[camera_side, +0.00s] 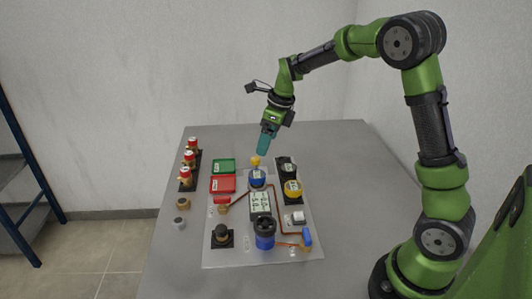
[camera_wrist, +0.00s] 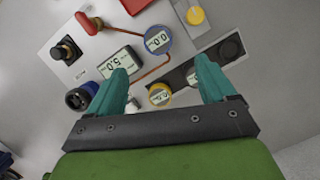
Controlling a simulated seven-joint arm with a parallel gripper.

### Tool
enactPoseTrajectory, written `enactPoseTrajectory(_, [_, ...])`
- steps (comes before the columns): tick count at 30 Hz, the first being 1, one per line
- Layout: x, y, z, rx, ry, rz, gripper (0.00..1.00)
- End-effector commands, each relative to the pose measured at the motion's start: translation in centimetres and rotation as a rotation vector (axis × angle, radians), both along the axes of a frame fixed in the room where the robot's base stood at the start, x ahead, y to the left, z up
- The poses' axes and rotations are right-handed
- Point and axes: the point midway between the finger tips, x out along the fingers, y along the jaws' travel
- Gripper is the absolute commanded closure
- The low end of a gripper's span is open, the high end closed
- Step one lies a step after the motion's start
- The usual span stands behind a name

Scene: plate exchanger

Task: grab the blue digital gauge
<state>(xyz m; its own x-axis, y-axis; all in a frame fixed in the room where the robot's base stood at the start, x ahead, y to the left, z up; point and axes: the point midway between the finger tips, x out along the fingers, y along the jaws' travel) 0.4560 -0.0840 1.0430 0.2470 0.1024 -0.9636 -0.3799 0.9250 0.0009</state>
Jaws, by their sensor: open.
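The blue digital gauge (camera_side: 257,178) is round and sits on the light plate near its back edge, just in front of a yellow knob (camera_side: 255,160). In the wrist view the gauge (camera_wrist: 158,39) has a blue rim and a white display reading 0.0. My gripper (camera_side: 262,151) is above the back of the plate, with its teal fingers pointing down. In the wrist view my gripper (camera_wrist: 162,69) is open and empty. The blue gauge appears beyond the fingertips, apart from both fingers. A yellow-rimmed gauge (camera_wrist: 160,95) shows between the fingers.
A rectangular display (camera_wrist: 121,62) reading 5.0 and copper-coloured pipe are beside the blue gauge. A black holder (camera_wrist: 229,48) runs along one side. A blue-black knob (camera_side: 265,240), red tray (camera_side: 222,185), green tray (camera_side: 223,166) and red-and-white items (camera_side: 185,176) stand around. The table's back right is clear.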

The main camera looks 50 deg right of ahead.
Motion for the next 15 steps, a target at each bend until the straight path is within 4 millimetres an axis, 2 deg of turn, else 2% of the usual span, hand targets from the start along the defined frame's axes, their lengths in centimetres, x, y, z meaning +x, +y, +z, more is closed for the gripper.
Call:
enactPoseTrajectory(1, [0.2, 0.1, -1.3, 0.001, 0.007, 0.000, 0.16])
enactPoseTrajectory(7, [1.2, 0.6, -5.4, 0.001, 0.004, 0.001, 0.16])
enactPoseTrajectory(10, [1.6, 0.7, -6.8, 0.000, 0.003, 0.001, 0.16])
enactPoseTrajectory(15, [2.0, 0.9, -7.9, 0.000, 0.000, 0.002, 0.16])
